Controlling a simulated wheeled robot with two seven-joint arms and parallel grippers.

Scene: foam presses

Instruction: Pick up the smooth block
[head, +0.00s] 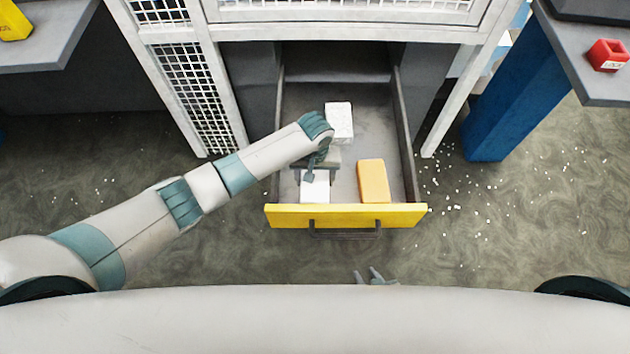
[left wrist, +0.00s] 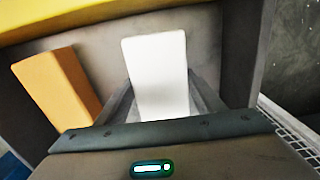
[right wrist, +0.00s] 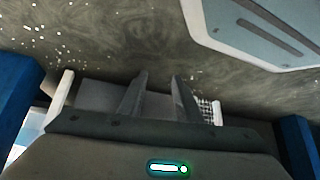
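A plain white block (head: 315,187), the smooth-looking one, lies at the front left of the open drawer. In the left wrist view the white block (left wrist: 158,75) sits between the fingers of my left gripper (left wrist: 160,85), with no clear gap on either side. I cannot tell whether the fingers press on it. In the head view my left gripper (head: 314,170) reaches down into the drawer over this block. My right gripper (head: 372,277) is empty in front of the drawer; the right wrist view shows its fingers (right wrist: 160,85) apart.
A speckled white block (head: 339,122) lies farther back in the drawer, and an orange block (head: 373,181) lies at the front right. The yellow drawer front (head: 346,216) and grey side walls bound the space. White bits litter the floor. A blue post (head: 510,95) stands right.

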